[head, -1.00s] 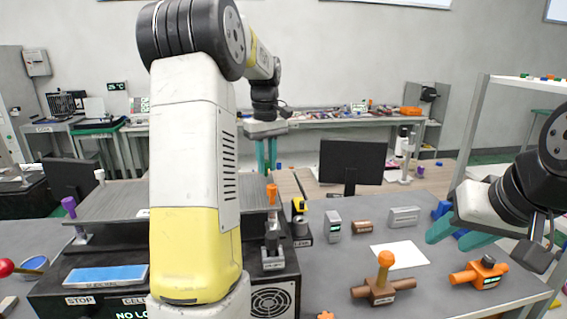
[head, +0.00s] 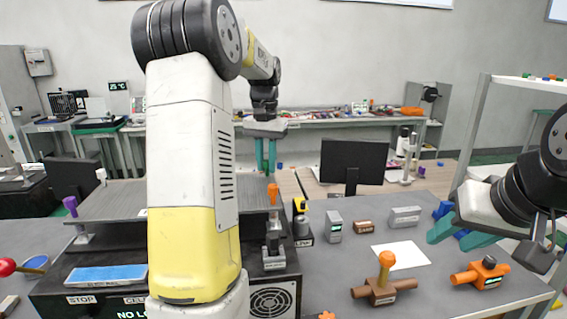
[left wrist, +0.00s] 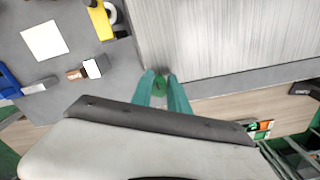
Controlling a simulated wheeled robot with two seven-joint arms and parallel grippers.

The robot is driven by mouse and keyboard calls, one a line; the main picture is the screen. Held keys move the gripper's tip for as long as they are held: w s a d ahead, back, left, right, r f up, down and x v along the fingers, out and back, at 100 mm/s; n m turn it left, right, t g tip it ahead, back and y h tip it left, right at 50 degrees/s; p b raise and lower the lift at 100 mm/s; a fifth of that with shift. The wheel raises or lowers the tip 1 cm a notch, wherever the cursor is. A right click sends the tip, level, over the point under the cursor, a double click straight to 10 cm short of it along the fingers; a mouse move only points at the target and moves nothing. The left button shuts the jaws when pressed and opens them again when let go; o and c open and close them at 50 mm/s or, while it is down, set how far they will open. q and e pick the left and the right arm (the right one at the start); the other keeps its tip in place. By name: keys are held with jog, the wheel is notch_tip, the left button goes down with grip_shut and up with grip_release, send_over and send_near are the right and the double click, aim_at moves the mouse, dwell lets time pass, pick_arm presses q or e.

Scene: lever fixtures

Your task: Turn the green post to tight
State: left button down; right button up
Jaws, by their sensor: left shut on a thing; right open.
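The green post (left wrist: 159,86) shows in the left wrist view as a small green top between my fingertips, at the edge of a grey ribbed plate. My left gripper (left wrist: 162,84) is shut on it, with one teal finger on each side. In the head view my left gripper (head: 266,156) reaches down behind the bench equipment; I cannot make out the post there, nor any tight mark.
An orange-topped lever (head: 273,195) stands in front of my left gripper. A purple-topped post (head: 71,206) stands at the left. A brown valve (head: 381,290) and an orange valve (head: 480,273) lie at the right, near white paper (head: 401,256). A monitor (head: 351,162) stands behind.

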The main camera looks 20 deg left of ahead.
pick_arm(q)
jog(key=shift+r+m, duration=0.1)
jog(key=shift+m, duration=0.4)
jog(key=c, duration=1.3)
grip_release()
notch_tip(320, 180, up, 7)
jog(key=shift+w+f, duration=0.1)
jog(key=shift+f, duration=0.05)
jog(key=shift+r, duration=0.5)
